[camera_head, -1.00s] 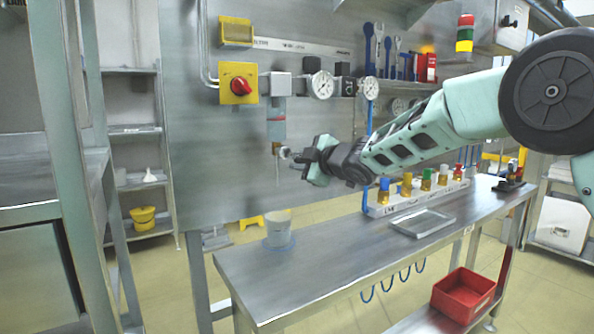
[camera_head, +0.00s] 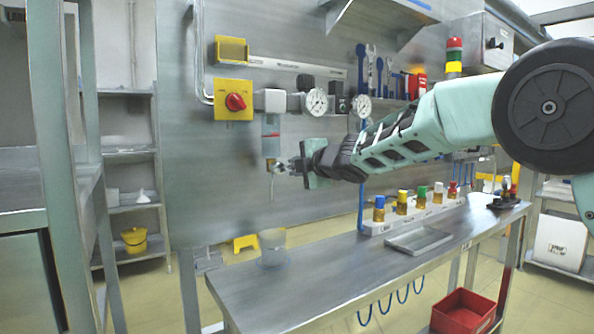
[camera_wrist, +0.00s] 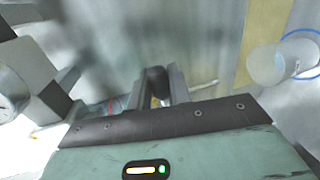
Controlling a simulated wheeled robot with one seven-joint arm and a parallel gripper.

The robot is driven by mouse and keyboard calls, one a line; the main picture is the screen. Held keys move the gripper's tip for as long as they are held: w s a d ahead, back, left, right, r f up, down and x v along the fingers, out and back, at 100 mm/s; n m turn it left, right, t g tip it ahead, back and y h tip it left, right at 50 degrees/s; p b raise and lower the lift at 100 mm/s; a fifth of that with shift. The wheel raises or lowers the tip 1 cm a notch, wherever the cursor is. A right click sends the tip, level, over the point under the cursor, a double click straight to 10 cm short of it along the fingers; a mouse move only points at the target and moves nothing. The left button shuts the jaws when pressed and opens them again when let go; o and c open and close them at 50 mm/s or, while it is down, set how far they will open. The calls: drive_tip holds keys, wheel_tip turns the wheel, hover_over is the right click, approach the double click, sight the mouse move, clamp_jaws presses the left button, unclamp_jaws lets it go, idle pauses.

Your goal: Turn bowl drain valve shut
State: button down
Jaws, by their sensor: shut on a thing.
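A clear bowl (camera_head: 271,146) with a red line hangs under a white block on the steel wall panel. Its drain valve (camera_head: 270,164) is at the bottom, with a thin tube below. My gripper (camera_head: 284,166) reaches in from the right at the valve's height. In the wrist view, the fingers (camera_wrist: 157,86) are shut on a small dark knob (camera_wrist: 156,74) of the valve, with a bit of brass showing between them. The fingers hide most of the valve, so I cannot tell its turn angle. The striped bowl (camera_wrist: 112,106) shows left of the fingers.
A clear beaker (camera_head: 272,247) stands on the steel bench (camera_head: 300,290) below. Pressure gauges (camera_head: 317,102) and a red knob on a yellow plate (camera_head: 234,101) are on the wall above. A rack of colour-capped bottles (camera_head: 415,215) and a tray (camera_head: 418,240) sit at right.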

idle(0.3)
drive_tip(key=c, duration=1.3)
unclamp_jaws()
drive_tip(key=shift+c, duration=0.2)
drive_tip(key=shift+s, duration=0.1)
drive_tip(key=b+v, duration=0.2)
drive_tip(key=v, duration=1.5)
drive_tip(key=shift+s+d, duration=0.1)
drive_tip(key=shift+s, duration=0.05)
